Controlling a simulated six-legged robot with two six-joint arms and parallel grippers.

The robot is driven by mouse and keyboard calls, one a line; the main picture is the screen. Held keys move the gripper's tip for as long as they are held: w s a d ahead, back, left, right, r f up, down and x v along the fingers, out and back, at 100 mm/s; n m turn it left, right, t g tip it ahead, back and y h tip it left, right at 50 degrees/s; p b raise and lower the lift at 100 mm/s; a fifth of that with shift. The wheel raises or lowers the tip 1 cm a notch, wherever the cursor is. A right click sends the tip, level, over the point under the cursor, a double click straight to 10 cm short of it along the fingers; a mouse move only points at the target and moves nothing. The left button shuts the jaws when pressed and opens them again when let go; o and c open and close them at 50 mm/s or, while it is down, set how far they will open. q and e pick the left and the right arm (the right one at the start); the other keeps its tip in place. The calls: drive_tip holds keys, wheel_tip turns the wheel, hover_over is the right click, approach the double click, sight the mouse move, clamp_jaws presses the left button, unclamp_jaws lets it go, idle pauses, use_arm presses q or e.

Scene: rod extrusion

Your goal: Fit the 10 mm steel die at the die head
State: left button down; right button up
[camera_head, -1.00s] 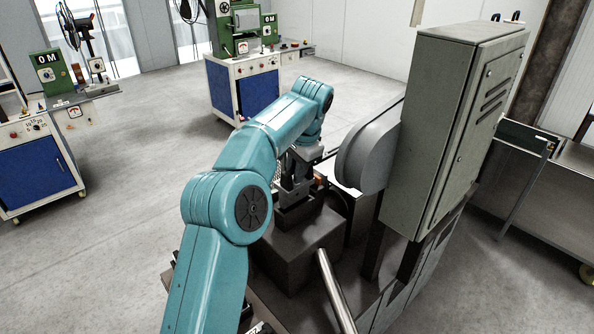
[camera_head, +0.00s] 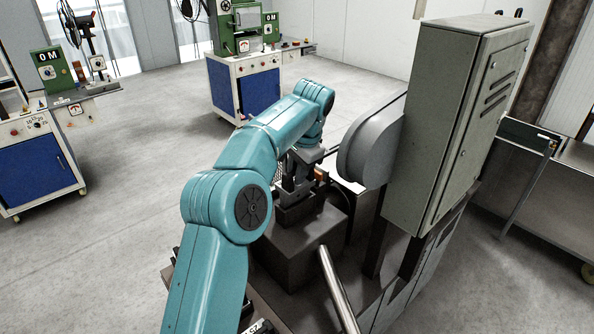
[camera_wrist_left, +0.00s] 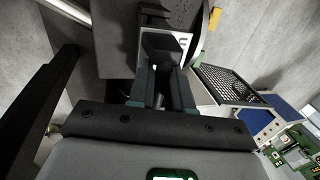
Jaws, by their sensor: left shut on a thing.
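My left gripper (camera_head: 297,192) points down over the dark block-shaped part of the machine (camera_head: 297,248) in the head view. In the left wrist view my left gripper (camera_wrist_left: 163,88) has its two fingers close together, shut on a small dark thing. That thing is mostly hidden, so I cannot tell whether it is the steel die. A dark block (camera_wrist_left: 160,46) shows just beyond the fingertips. I cannot pick out the die head's opening for certain. My right gripper is in neither view.
A tall grey cabinet (camera_head: 455,125) and a rounded grey cover (camera_head: 366,155) stand close right of my left arm. A bright metal rod (camera_head: 338,290) slants up in front. Green-and-blue machines (camera_head: 244,85) stand farther back. The floor at left is open.

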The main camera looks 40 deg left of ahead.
sight(297, 188)
use_arm(q)
drive_tip(key=shift+d+b+x, duration=0.2)
drive_tip(key=shift+b+x, duration=0.35)
drive_tip(key=shift+x, duration=0.3)
drive_tip(key=shift+d+b+x, duration=0.15)
drive_tip(key=shift+b+x, duration=0.45)
drive_tip(key=shift+x, duration=0.2)
drive_tip(key=shift+d+b+x, duration=0.2)
drive_tip(key=shift+b+x, duration=0.35)
drive_tip(key=shift+x, duration=0.3)
drive_tip(key=c, duration=1)
unclamp_jaws()
drive_tip(key=shift+s, duration=0.15)
drive_tip(key=shift+o, duration=0.2)
drive_tip(key=shift+f, duration=0.1)
drive_tip(key=shift+d+r, duration=0.1)
drive_tip(key=shift+r, duration=0.4)
drive_tip(key=p+v, duration=0.6)
drive_tip(key=v, duration=0.9)
drive_tip(key=shift+r+p, duration=0.25)
drive_tip(key=shift+p, duration=0.05)
drive_tip(key=shift+d, duration=0.15)
drive_tip(key=shift+s+f, duration=0.1)
drive_tip(key=shift+s, duration=0.05)
